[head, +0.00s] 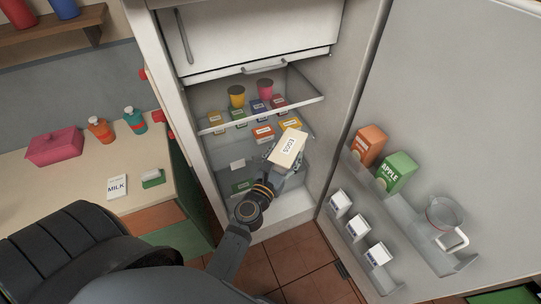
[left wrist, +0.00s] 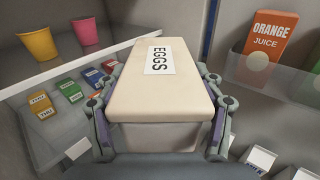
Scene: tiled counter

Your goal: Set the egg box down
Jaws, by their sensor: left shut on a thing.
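The egg box (head: 288,148) is cream with a white label reading EGGS. My left gripper (head: 283,160) is shut on it and holds it inside the open fridge, in front of the shelves. In the left wrist view the egg box (left wrist: 160,85) fills the middle, with the fingers of my left gripper (left wrist: 160,125) along its two sides. I cannot tell whether its underside touches a shelf. My right gripper is not in view.
More packs stand on the shelf below. The open door at the right carries orange juice (head: 369,145), apple juice (head: 398,172), a jug (head: 442,212) and white cartons.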

